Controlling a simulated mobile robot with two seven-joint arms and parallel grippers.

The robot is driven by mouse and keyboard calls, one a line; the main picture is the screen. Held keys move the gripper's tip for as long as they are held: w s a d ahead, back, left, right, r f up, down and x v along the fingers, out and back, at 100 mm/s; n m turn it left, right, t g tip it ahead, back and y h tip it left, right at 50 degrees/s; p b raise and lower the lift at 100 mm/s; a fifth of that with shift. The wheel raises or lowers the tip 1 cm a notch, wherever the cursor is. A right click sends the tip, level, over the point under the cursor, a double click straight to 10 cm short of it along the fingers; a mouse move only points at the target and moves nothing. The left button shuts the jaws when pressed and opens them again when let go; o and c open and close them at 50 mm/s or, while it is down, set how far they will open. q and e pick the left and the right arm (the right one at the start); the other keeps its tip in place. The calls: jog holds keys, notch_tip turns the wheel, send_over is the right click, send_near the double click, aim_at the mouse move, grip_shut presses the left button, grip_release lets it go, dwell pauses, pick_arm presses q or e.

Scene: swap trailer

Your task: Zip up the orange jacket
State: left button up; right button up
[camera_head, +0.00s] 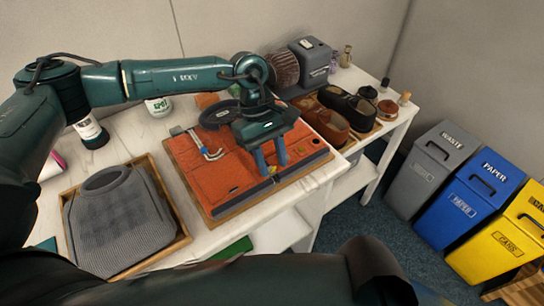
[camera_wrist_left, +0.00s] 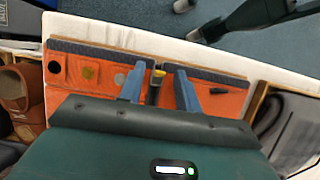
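The orange jacket (camera_head: 210,178) lies flat on a wooden board on the white table. Dark grey strips run along its front edge, seen also on the orange cloth in the left wrist view (camera_wrist_left: 232,105). My left gripper (camera_head: 273,167) is over the jacket near this edge, pointing down. In the left wrist view its two blue fingers (camera_wrist_left: 160,82) stand apart. A small dark piece with a yellow end (camera_wrist_left: 158,74), apparently the zipper pull, shows between them, with gaps at both sides. Finger contact with the cloth cannot be told. My right gripper is not seen.
A tray with a grey knitted piece (camera_head: 115,215) is at the left. Brown shoes (camera_head: 325,120) on a tray and a grey box (camera_head: 312,60) are at the back right. Waste bins (camera_head: 430,165) stand on the floor at the right. A hook-shaped metal piece (camera_head: 205,148) lies on the jacket.

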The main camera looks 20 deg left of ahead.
pick_arm(q)
jog(key=shift+d+f, duration=0.1)
jog(key=shift+f, duration=0.15)
jog(key=shift+c, duration=0.5)
grip_shut()
